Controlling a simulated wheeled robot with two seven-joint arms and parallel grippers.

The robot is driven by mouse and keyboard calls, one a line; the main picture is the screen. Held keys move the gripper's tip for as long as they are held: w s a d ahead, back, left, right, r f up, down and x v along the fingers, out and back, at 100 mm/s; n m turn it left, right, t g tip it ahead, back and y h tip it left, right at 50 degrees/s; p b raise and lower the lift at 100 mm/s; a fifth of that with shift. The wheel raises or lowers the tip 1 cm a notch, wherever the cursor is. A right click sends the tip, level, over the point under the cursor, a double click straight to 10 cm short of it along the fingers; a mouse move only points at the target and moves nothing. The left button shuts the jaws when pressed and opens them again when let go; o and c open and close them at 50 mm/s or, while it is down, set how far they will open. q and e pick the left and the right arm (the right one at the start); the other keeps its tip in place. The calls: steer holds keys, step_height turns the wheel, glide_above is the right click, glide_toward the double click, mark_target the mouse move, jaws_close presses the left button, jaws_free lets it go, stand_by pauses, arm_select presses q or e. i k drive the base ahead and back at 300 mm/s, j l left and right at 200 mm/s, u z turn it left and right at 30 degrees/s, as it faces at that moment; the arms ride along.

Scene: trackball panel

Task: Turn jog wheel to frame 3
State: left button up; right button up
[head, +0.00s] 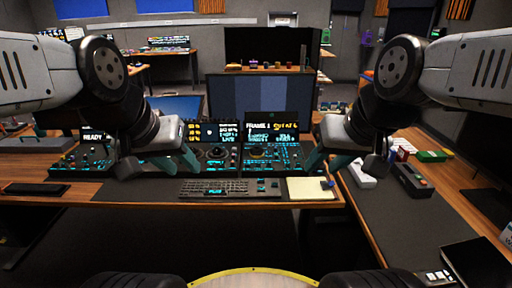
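A black control panel (285,157) with teal-lit markings stands on the desk right of centre. Its small screen (272,132) shows "FRAME" and a digit that looks like 1, with yellow text beside it. A dark round control with a light ring (217,152) sits on the panel to its left; I cannot tell surely which dial is the jog wheel. My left gripper (160,163) is over the left part of the consoles, apart from that round control. My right gripper (345,163) is just right of the frame panel. Fingertip gaps are unclear in both.
A keyboard (228,188) and a yellow notepad (308,188) lie along the desk's front edge. A large monitor (258,100) stands behind the panels. A left console screen (93,136) reads "READY". Small coloured boxes (432,156) lie on the right desk.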

mark_target(256, 152)
steer(key=i+l, duration=0.1)
steer(key=i, duration=1.2)
